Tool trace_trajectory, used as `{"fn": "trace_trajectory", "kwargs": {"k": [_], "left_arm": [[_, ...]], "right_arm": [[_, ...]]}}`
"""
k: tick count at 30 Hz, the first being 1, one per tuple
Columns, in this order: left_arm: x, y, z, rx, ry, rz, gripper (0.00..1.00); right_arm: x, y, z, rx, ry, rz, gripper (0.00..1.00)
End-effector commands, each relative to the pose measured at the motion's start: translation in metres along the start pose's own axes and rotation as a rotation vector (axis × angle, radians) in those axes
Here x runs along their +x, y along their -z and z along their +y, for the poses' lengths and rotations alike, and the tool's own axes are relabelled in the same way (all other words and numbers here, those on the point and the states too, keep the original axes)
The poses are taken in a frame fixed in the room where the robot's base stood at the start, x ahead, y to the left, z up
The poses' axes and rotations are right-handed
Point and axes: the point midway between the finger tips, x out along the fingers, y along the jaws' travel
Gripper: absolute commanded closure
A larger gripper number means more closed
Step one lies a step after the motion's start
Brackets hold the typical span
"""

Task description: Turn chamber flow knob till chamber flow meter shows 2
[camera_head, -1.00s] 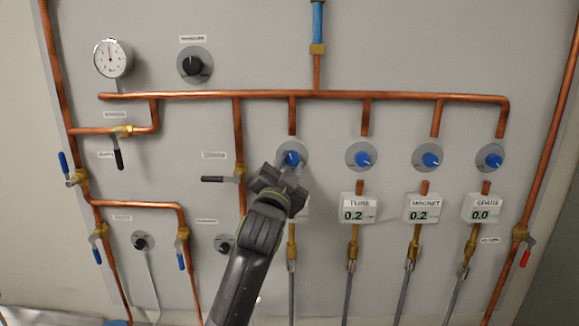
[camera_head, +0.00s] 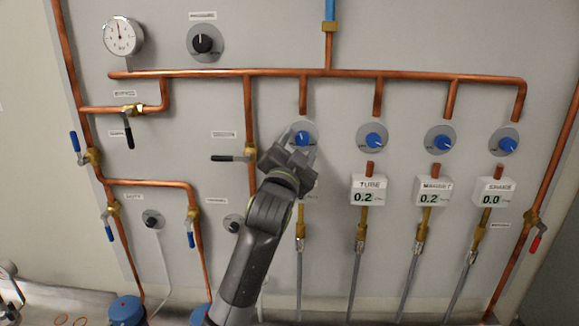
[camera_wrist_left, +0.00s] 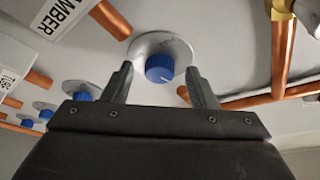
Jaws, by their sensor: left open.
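The chamber flow knob (camera_head: 303,138) is a blue knob on a round grey plate, leftmost in the row of blue knobs on the panel. My left gripper (camera_head: 302,142) is at this knob, its jaws open. In the left wrist view, the blue knob (camera_wrist_left: 160,67) shows between the two open fingertips (camera_wrist_left: 159,72), with a gap on each side; I cannot tell whether the tips reach over it. The chamber flow meter is hidden behind my gripper in the head view; in the wrist view part of its white box (camera_wrist_left: 62,18) shows "AMBER", but no reading. My right gripper is not in view.
Right of the gripper are three more blue knobs, one of them (camera_head: 373,140) above the tube meter (camera_head: 368,189), which reads 0.2. The magnet meter (camera_head: 433,191) reads 0.2 and the rightmost one (camera_head: 495,192) 0.0. A black-handled valve (camera_head: 234,157) lies close left.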

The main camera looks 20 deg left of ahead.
Motion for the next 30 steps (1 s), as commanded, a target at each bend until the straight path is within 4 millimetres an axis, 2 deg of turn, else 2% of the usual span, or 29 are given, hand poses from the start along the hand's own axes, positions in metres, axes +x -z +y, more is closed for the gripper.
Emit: {"fn": "trace_trajectory", "kwargs": {"k": [5,24,30], "left_arm": [[-0.021,-0.003,0.003,-0.002,0.001,0.002,0.48],[-0.139,-0.003,0.002,-0.003,0.001,0.001,0.48],[-0.163,-0.002,0.002,-0.001,0.0,0.0,0.48]], "right_arm": [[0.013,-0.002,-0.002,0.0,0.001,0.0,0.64],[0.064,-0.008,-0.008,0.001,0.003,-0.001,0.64],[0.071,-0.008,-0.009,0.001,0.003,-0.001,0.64]]}}
